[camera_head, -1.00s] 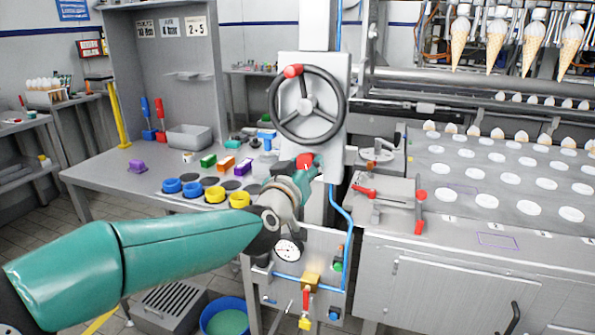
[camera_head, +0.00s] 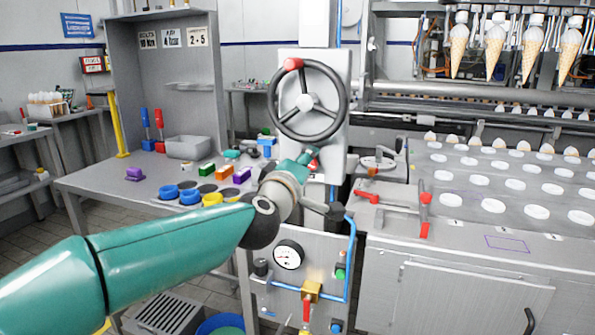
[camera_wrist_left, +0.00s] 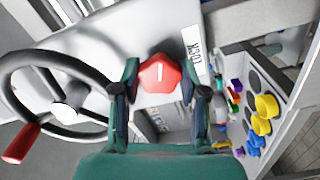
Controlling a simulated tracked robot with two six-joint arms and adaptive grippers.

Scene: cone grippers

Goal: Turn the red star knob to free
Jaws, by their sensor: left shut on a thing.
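The red star knob (camera_wrist_left: 160,74) is on a pale panel, below the handwheel in the head view. In the left wrist view it sits between the two fingertips of my left gripper (camera_wrist_left: 160,70), which is shut on it. A short white mark shows on the knob's face. A white label reading LOCK (camera_wrist_left: 194,52) is to the right of the knob in that view. In the head view my left gripper (camera_head: 306,160) reaches the panel from the left and hides most of the knob; only a little red (camera_head: 314,166) shows. My right gripper is not in view.
The black handwheel (camera_head: 307,103) with a red handle stands just above my left gripper. A bench (camera_head: 90,183) with coloured blocks and rings is to the left. A gauge (camera_head: 289,254) and blue pipe are below. A red-handled clamp (camera_head: 424,215) is to the right.

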